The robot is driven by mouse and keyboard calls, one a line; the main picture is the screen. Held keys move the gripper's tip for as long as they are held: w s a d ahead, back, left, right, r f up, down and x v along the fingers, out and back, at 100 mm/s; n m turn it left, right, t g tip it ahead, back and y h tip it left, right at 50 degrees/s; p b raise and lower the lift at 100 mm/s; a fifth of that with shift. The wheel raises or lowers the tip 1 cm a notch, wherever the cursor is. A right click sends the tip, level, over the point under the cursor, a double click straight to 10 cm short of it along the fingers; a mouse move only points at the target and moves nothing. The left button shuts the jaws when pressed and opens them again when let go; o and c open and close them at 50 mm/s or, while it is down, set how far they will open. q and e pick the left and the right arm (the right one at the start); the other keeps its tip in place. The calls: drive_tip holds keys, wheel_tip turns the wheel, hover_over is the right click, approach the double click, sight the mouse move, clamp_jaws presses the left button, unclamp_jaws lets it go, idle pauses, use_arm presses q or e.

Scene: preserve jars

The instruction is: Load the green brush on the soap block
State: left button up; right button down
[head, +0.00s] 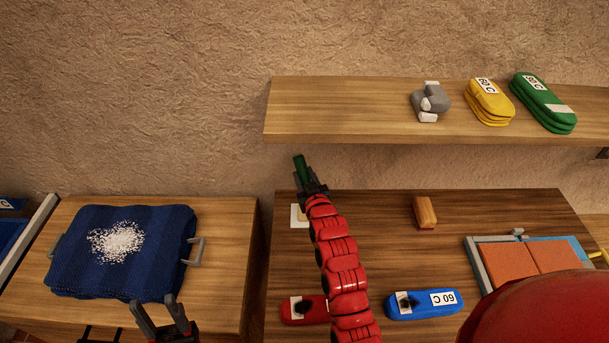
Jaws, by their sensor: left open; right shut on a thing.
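The green brush (300,168) is in my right gripper (308,187), which is shut on it. Its green end points up and away, and its lower part is hidden by the fingers. A small pale block (297,215), which looks like the soap block, lies on the right-hand table just below this gripper, partly hidden by my red arm. I cannot tell whether the brush touches it. My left gripper (162,318) is open and empty, low in the view in front of the left-hand table.
A folded blue cloth (85,270) with white grains lies on a handled tray (194,252). An orange-brown block (424,212), red (300,310) and blue (424,303) labelled pieces and an orange-padded tray (477,262) share the right table. A shelf (340,110) holds grey, yellow and green items.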

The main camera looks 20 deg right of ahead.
sight(304, 177)
drive_tip(key=shift+f+b, duration=0.7)
idle(2.3)
drive_tip(key=shift+r+p, duration=0.55)
drive_tip(key=shift+r, duration=3.15)
drive_tip(key=shift+a+f, duration=0.1)
